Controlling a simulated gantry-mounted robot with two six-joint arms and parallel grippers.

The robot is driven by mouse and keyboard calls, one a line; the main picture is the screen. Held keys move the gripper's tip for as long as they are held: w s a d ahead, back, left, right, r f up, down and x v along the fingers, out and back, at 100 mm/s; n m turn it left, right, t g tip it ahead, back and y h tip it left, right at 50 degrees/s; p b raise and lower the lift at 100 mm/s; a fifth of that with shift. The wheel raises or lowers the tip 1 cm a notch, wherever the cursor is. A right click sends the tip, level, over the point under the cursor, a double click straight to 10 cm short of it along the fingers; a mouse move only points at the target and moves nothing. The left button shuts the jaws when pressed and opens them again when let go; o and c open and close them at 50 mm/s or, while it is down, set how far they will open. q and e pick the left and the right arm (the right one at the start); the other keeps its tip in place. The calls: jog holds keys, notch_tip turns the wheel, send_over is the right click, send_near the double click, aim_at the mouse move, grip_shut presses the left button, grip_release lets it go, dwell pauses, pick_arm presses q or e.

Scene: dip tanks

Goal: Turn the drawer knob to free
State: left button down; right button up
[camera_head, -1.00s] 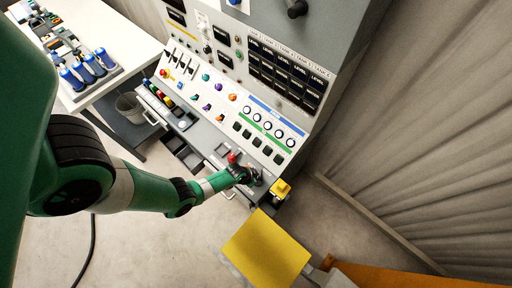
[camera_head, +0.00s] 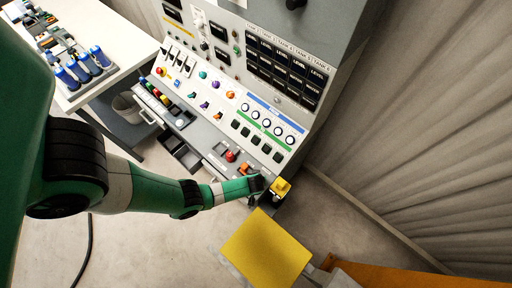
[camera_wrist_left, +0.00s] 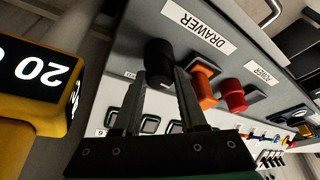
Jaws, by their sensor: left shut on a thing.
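A black drawer knob (camera_wrist_left: 160,60) stands on the grey control panel below a white label reading DRAWER (camera_wrist_left: 197,28). My left gripper (camera_wrist_left: 158,72) has one finger on each side of the knob and is shut on it. In the head view my left gripper (camera_head: 257,184) is at the lower right end of the console, where it hides the knob. The knob's pointer or turn marking cannot be made out. My right gripper is in neither view.
An orange switch (camera_wrist_left: 205,88) and a red button (camera_wrist_left: 233,95) sit close beside the right finger. A yellow block (camera_head: 281,187) stands just right of the gripper; it shows large with a 20 in the wrist view (camera_wrist_left: 35,75). A yellow plate (camera_head: 266,250) lies lower.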

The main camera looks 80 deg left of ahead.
pick_arm(q)
jog(key=shift+n+g, duration=0.4)
jog(key=shift+n, duration=0.5)
jog(key=shift+c, duration=2.3)
grip_release()
jog(key=shift+p, duration=0.3)
jog(key=p+v, duration=1.1)
jog(key=p, duration=0.1)
jog(key=shift+d+r, duration=0.2)
jog(key=shift+r, duration=0.1)
